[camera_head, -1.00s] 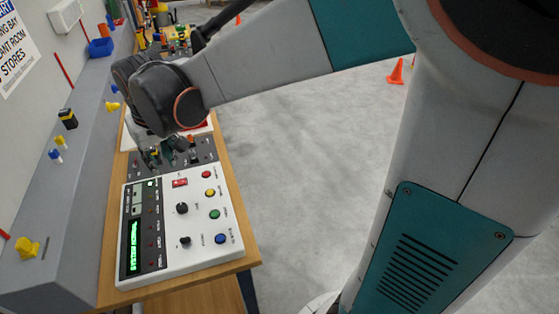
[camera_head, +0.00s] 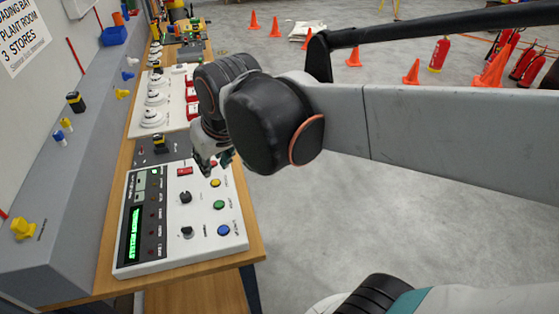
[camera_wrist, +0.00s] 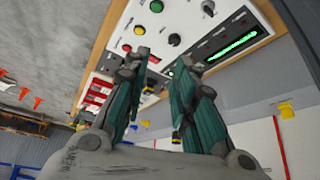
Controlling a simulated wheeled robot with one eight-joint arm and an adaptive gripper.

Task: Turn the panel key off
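The white control panel (camera_head: 178,258) lies on the wooden bench in the head view, with a lit green display (camera_head: 135,234). It carries two dark rotary controls, an upper one (camera_head: 185,197) and a lower one (camera_head: 187,232). I cannot tell for sure which is the key or how it is turned. My gripper (camera_head: 213,168) hangs over the panel's back right corner, near a red switch (camera_head: 185,171). In the wrist view my gripper (camera_wrist: 162,60) is open, its two fingers apart with nothing held. Both dark controls show beyond the fingertips, the upper one (camera_wrist: 174,39) closer to them.
Green (camera_head: 219,205), yellow (camera_head: 215,183) and blue (camera_head: 224,230) buttons line the panel's right side. A dark grey panel (camera_head: 150,155) and a white panel with round dials stand behind. A grey ledge (camera_head: 75,190) runs along the left.

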